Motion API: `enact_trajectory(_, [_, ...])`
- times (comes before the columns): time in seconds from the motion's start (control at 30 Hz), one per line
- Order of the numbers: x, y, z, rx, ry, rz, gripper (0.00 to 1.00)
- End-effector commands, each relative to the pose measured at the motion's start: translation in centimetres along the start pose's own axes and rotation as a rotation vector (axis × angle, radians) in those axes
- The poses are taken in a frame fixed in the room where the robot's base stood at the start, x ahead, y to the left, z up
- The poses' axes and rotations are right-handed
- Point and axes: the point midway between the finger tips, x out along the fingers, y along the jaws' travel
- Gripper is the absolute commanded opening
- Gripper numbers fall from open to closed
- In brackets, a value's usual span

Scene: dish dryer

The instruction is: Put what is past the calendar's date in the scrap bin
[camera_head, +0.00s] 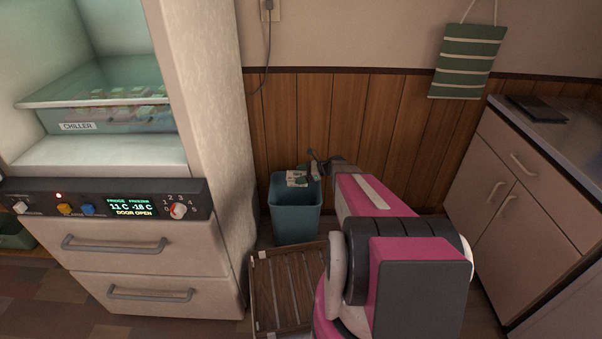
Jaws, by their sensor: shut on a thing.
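A teal bin (296,222) stands on the floor against the wood panelling. My gripper (309,172) is over the bin's mouth, small and partly hidden by my own arm. It is shut on a small pale package with green and dark marks (297,179), at about rim height in this view. The print on the package is too small to read. The open fridge (110,153) at left has a clear drawer marked CHILLER (110,120) with several small green-and-white items. No calendar is visible. The inside of the bin is mostly hidden.
The fridge panel (134,207) reads 11 C, -18 C and DOOR OPEN. A dark slatted wooden rack (285,285) lies in front of the bin. A counter with cupboards (525,185) stands at right, and a green striped cloth (467,62) hangs on the wall.

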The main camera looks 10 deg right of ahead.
Motion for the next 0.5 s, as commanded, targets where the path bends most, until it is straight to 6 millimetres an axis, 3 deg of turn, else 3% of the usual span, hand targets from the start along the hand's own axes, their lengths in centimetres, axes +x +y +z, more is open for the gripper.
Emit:
enact_trajectory(0.23, [1.1,-0.1,-2.5,0.001,-0.001,0.0,0.44])
enact_trajectory(0.5, [1.4,0.0,-3.4,0.0,-0.001,0.0,0.44])
